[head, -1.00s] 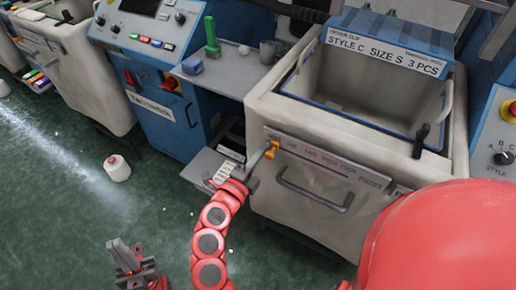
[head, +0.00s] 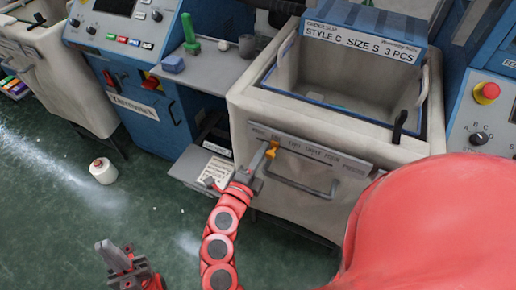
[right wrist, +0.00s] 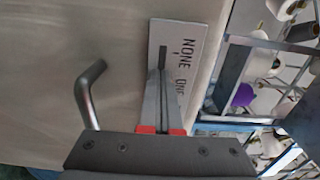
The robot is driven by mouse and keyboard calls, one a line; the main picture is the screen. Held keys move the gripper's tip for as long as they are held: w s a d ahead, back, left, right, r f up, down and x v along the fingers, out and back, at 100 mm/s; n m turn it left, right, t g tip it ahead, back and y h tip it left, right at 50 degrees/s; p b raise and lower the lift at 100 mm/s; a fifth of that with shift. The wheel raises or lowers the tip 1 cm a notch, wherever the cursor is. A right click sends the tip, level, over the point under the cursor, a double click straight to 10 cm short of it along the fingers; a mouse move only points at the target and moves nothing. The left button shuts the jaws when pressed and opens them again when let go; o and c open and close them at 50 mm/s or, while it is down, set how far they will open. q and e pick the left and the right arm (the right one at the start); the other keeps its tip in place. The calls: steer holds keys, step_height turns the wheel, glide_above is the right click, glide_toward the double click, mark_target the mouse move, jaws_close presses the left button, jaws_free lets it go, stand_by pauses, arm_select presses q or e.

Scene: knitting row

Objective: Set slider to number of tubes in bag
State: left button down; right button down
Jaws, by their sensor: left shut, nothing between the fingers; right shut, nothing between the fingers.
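The slider panel (head: 325,153) runs along the front of the pale bin under a row of printed words. Its orange knob (head: 272,149) stands near the second word from the left. The right gripper (head: 260,164) is shut and empty, with its tips at the knob's left side; contact is hard to tell. In the right wrist view, the shut fingers (right wrist: 162,95) lie over the panel beside NONE and ONE, and the knob is not visible. The left gripper (head: 121,262) is shut and empty, low over the floor. No bag or tubes can be made out.
A bar handle (head: 300,182) sits below the panel, close to the right gripper. The open bin (head: 345,85) carries a card reading STYLE C SIZE S 3 PCS. A white yarn cone (head: 103,171) stands on the floor. A control panel (head: 483,108) is at right.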

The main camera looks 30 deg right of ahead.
mark_target(296, 152)
steer(key=shift+s+d+p, duration=0.5)
steer(key=shift+s+d, duration=0.5)
steer(key=shift+s, duration=0.25)
steer(key=shift+s+d+p, duration=0.5)
steer(key=shift+s+d, duration=0.45)
steer(key=shift+s, duration=0.3)
steer(key=shift+s+d+p, duration=0.5)
steer(key=shift+s+d, duration=0.5)
steer(key=shift+s, duration=0.25)
steer(key=shift+w+a, duration=0.4)
steer(key=shift+w, duration=0.1)
steer(key=shift+a, duration=0.15)
steer(key=shift+s+a+r+p, duration=0.1)
steer(key=shift+s+a+p, duration=0.15)
steer(key=shift+p, duration=0.15)
steer(key=p+v, duration=0.4)
steer(key=v, duration=0.3)
